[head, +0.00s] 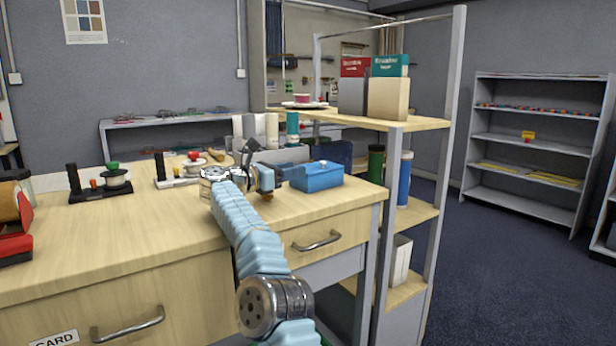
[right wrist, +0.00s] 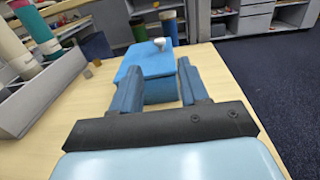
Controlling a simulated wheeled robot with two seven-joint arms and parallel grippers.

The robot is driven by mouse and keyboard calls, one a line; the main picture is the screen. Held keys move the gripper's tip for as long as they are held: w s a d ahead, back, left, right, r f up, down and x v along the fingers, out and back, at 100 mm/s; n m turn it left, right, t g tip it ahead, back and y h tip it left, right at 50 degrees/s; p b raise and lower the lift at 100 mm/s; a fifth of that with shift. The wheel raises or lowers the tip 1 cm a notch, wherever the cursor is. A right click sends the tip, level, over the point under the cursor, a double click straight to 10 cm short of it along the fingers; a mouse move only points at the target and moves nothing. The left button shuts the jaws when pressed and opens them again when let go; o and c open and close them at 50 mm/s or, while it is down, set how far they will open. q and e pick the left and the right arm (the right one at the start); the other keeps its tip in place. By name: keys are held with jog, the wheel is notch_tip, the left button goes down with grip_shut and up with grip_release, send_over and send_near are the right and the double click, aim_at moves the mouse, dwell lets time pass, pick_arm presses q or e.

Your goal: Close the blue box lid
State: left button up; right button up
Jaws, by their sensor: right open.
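The blue box (head: 316,178) stands on the wooden table near its right end. Its lid appears to lie flat on top, with a small pale knob; I cannot tell whether it is fully shut. In the right wrist view the box (right wrist: 152,64) is straight ahead, with the knob near its far edge. My right gripper (head: 266,181) is just left of the box in the head view. In the right wrist view its two blue fingers (right wrist: 158,66) are spread apart and empty, pointing at the box; contact is unclear. My left gripper is out of view.
A grey rack with rolls (head: 272,154) stands behind the gripper. A shelf unit with green and blue cylinders (head: 404,180) is just right of the box. The table's front middle is clear.

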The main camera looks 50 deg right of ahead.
jog(key=shift+w+a+b, duration=0.15)
jog(key=shift+w+a, duration=0.05)
jog(key=shift+a, duration=1)
jog(key=shift+w+a+b, duration=0.15)
jog(key=shift+a, duration=1)
